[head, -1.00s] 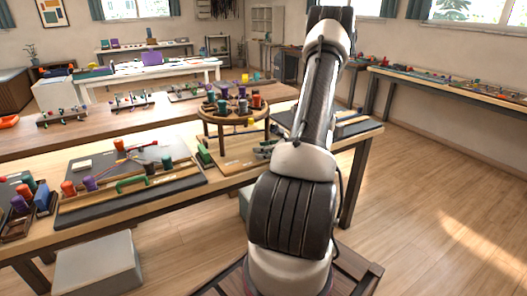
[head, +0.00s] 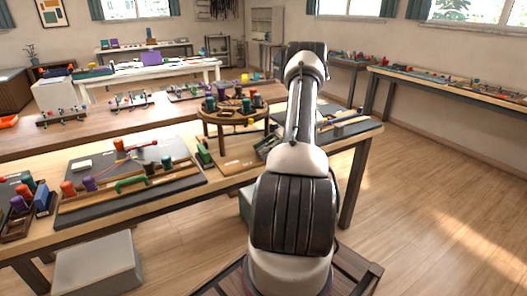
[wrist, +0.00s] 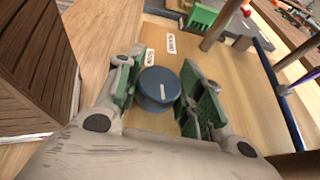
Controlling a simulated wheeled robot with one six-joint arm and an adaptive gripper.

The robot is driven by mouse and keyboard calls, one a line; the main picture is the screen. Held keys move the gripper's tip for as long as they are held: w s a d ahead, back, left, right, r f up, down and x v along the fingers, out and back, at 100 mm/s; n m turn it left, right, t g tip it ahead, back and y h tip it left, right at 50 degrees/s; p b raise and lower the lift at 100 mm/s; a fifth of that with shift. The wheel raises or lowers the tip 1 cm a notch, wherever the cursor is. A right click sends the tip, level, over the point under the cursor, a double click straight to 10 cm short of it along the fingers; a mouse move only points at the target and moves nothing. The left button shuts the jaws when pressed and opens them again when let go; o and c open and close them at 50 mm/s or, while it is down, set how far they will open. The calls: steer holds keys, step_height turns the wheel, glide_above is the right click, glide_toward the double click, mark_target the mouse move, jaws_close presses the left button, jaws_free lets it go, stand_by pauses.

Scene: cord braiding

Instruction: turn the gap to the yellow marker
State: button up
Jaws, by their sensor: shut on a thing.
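The round braiding stand (head: 225,119) stands on legs on the near bench, with several coloured bobbins around its top. A small yellow marker (head: 251,121) shows at its front right edge. I cannot tell surely which opening between the bobbins is the gap. In the wrist view, a blue round knob (wrist: 158,91) with a white line on top sits on a wooden board (wrist: 232,91). My gripper (wrist: 157,80) has its green-padded fingers on either side of the knob, shut on it. In the head view, my gripper (head: 266,147) is small, beside the stand's right front.
White labels (wrist: 171,43) lie on the board beyond the knob, near a green block (wrist: 203,18). The stand's wooden legs (wrist: 215,30) rise close to my gripper's right. A dark panel with cords (head: 110,160) lies left on the bench.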

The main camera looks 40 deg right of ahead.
steer(key=shift+n+g+y, duration=0.5)
steer(key=shift+n+g, duration=1.7)
steer(key=shift+g, duration=0.2)
steer(key=o, duration=1)
